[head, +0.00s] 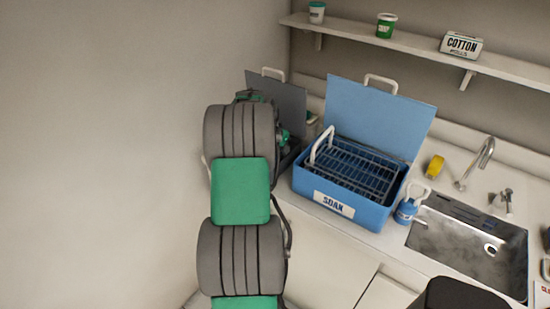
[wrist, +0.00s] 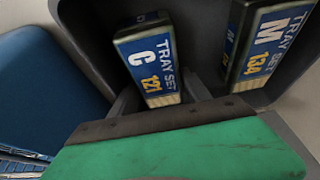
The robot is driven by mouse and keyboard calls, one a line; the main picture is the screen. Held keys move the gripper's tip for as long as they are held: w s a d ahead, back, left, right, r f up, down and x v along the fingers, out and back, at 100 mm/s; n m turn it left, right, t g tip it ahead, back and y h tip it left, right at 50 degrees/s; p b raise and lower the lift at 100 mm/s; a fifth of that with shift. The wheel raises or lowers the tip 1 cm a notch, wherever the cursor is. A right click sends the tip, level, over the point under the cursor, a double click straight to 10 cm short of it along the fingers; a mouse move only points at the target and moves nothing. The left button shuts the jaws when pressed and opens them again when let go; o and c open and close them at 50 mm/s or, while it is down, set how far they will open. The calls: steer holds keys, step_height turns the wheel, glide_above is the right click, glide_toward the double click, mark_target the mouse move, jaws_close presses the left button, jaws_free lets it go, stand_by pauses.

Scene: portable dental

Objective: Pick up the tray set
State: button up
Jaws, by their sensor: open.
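Two tray sets stand in a grey open case in the wrist view. One is a blue and dark box marked "TRAY SET C 121" (wrist: 152,62), near the middle. The other is marked "TRAY SET M 134" (wrist: 262,45), to its right. My gripper (wrist: 160,97) is open, its grey fingers showing on either side of the near end of the C box. I cannot tell whether they touch it. In the head view the grey case (head: 283,92) stands with its lid up, mostly hidden behind my arm, and the tray sets cannot be made out there.
A blue "SOAK" bin (head: 310,190) with a raised lid and a wire basket (head: 355,172) stands right of the case. A shelf (head: 420,50) runs above.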

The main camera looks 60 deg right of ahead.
steer(key=shift+c, duration=0.4)
jaws_close()
